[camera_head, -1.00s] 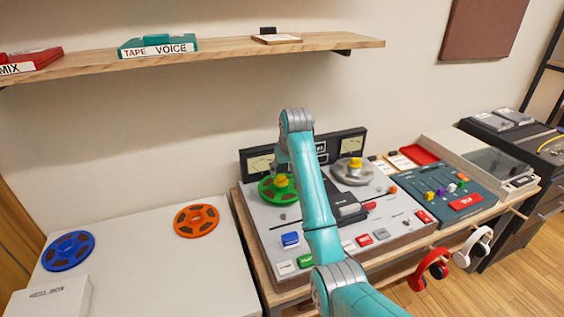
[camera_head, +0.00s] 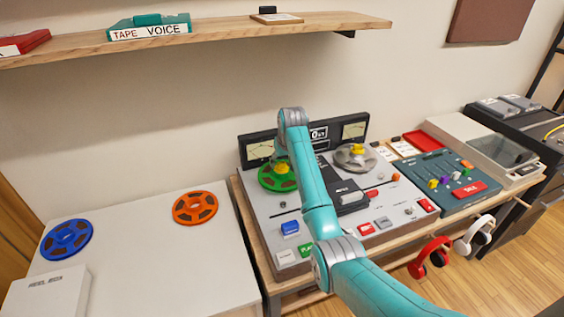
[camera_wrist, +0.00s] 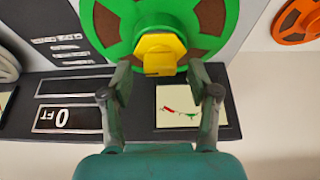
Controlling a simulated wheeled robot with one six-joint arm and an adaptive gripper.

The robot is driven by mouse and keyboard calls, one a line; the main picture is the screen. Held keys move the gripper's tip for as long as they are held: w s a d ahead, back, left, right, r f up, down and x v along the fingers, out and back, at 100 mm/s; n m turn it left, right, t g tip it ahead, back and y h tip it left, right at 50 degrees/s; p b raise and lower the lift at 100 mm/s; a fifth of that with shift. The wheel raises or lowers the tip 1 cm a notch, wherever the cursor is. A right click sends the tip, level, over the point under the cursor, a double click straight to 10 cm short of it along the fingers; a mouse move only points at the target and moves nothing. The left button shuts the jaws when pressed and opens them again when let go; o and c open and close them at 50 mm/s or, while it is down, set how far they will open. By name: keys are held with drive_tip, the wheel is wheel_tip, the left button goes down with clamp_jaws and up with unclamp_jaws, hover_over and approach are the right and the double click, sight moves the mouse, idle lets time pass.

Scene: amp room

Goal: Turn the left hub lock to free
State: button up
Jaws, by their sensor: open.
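The left hub lock is a yellow knob (camera_head: 282,167) at the centre of a green reel (camera_head: 268,182) on the tape machine's left side. In the wrist view the yellow lock (camera_wrist: 160,54) shows its flat faceted top, with the green reel (camera_wrist: 228,22) around it. My gripper (camera_wrist: 160,68) is open, its fingertips to either side of the lock's lower edge in the picture. I cannot tell whether they touch the lock or the reel. In the head view my arm hides most of the gripper.
A second yellow lock (camera_head: 357,148) sits on a grey reel (camera_head: 352,161) to the right. A meter panel (camera_head: 318,134) stands close behind the reels. Orange (camera_head: 194,207) and blue (camera_head: 66,240) reels lie on the white table at left. A shelf (camera_head: 220,36) hangs above.

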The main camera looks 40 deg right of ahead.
drive_tip(key=shift+w+f, duration=0.15)
drive_tip(key=shift+f, duration=0.05)
clamp_jaws()
